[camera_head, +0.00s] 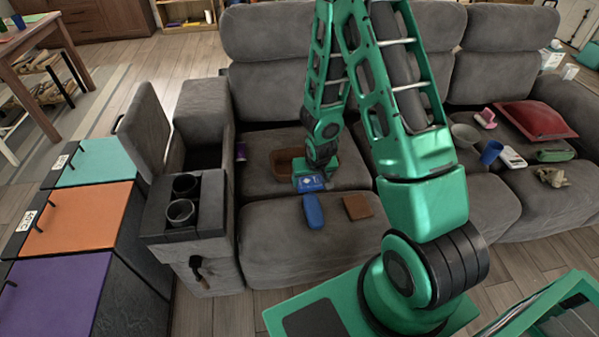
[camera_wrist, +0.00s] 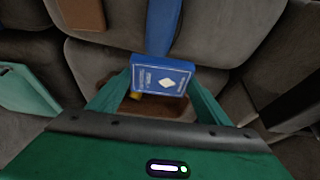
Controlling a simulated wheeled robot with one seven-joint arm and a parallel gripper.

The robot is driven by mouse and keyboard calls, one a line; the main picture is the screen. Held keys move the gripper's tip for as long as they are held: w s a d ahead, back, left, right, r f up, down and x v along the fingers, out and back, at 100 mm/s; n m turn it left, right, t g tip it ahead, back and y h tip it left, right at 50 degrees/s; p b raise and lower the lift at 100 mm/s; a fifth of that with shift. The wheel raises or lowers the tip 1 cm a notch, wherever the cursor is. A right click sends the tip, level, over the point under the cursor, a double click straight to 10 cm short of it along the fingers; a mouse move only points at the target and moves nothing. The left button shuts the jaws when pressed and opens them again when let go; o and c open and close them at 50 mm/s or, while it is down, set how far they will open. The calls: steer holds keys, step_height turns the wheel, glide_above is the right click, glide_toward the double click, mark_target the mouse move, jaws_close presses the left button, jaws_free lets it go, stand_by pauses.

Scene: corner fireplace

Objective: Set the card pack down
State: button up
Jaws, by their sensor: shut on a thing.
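The card pack (camera_head: 311,185) is a blue box with a white diamond and print on its face. My gripper (camera_head: 308,180) is shut on it, over the sofa seat in the head view. In the wrist view the card pack (camera_wrist: 160,76) sits between the two green fingers, its printed face toward the camera. A brown open basket (camera_head: 283,164) lies on the seat just behind and left of the gripper, partly hidden by it. In the wrist view the basket (camera_wrist: 165,108) shows partly behind the pack. I cannot tell the pack's height above the seat.
A long blue case (camera_head: 313,211) and a brown square item (camera_head: 357,207) lie on the seat in front. A purple can (camera_head: 241,152) stands by the left armrest. The open console (camera_head: 184,212) has cup holders. A grey bowl (camera_head: 465,134) and red cushion (camera_head: 535,118) lie farther right.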

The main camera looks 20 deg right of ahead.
steer(key=shift+s+d+f+m, duration=0.15)
steer(key=shift+s+f, duration=0.15)
steer(key=shift+f, duration=0.2)
steer(key=shift+s+d+f+m, duration=0.15)
steer(key=shift+s+f, duration=0.1)
steer(key=shift+f, duration=0.2)
steer(key=w+d+f, duration=0.1)
steer(key=d+f, duration=0.1)
steer(key=d, duration=0.1)
steer(key=w+d+f, duration=0.1)
steer(key=d+f, duration=0.2)
steer(key=d, duration=0.1)
steer(key=w+d+f, duration=0.1)
steer(key=d+f, duration=0.1)
steer(key=d, duration=0.2)
steer(key=shift+d+f, duration=0.15)
steer(key=shift+f, duration=2)
steer(key=o, duration=1.2)
